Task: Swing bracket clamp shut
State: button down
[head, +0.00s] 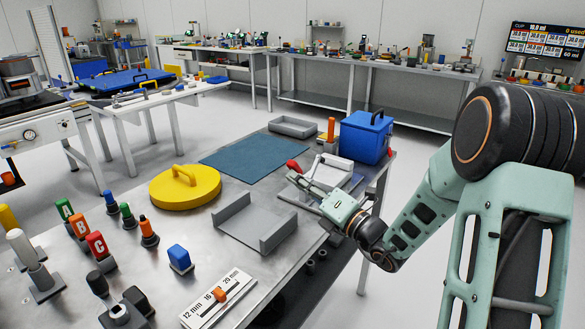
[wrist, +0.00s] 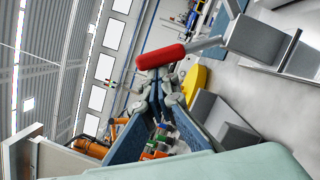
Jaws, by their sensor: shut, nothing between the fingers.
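The clamp's red handle (head: 294,165) shows just past the tip of my gripper in the head view. In the wrist view the red handle (wrist: 160,56) lies across the picture above the fingertips, on a light metal lever (wrist: 204,44) that runs right to a dark grey block (wrist: 257,40). My gripper (head: 296,178) is shut and empty, close beside the handle; I cannot tell whether it touches. In the wrist view its fingertips (wrist: 157,86) are together just below the handle. The clamp's base is mostly hidden behind my gripper.
A light grey bracket (head: 332,172) and a blue box (head: 366,137) stand right of the clamp at the table edge. An orange-topped post (head: 331,130) is behind. A grey U-shaped cradle (head: 240,222) and yellow lid (head: 185,190) lie left. The blue mat (head: 248,158) is clear.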

jog(key=w+d+r+m+p, duration=0.1)
jog(key=m+p, duration=0.1)
jog(key=p, duration=0.3)
jog(key=w+r+m+h+p, duration=0.1)
jog(key=m+p, duration=0.2)
jog(key=p, duration=0.2)
jog(key=w+d+r+m+p, duration=0.1)
jog(key=m+p, duration=0.1)
jog(key=p, duration=0.3)
jog(key=shift+w+d+r+g+h, duration=0.15)
jog(key=shift+d+r+g+h, duration=0.15)
jog(key=shift+g, duration=0.1)
jog(key=shift+f+m, duration=0.15)
jog(key=shift+m, duration=0.15)
jog(key=shift+d, duration=0.1)
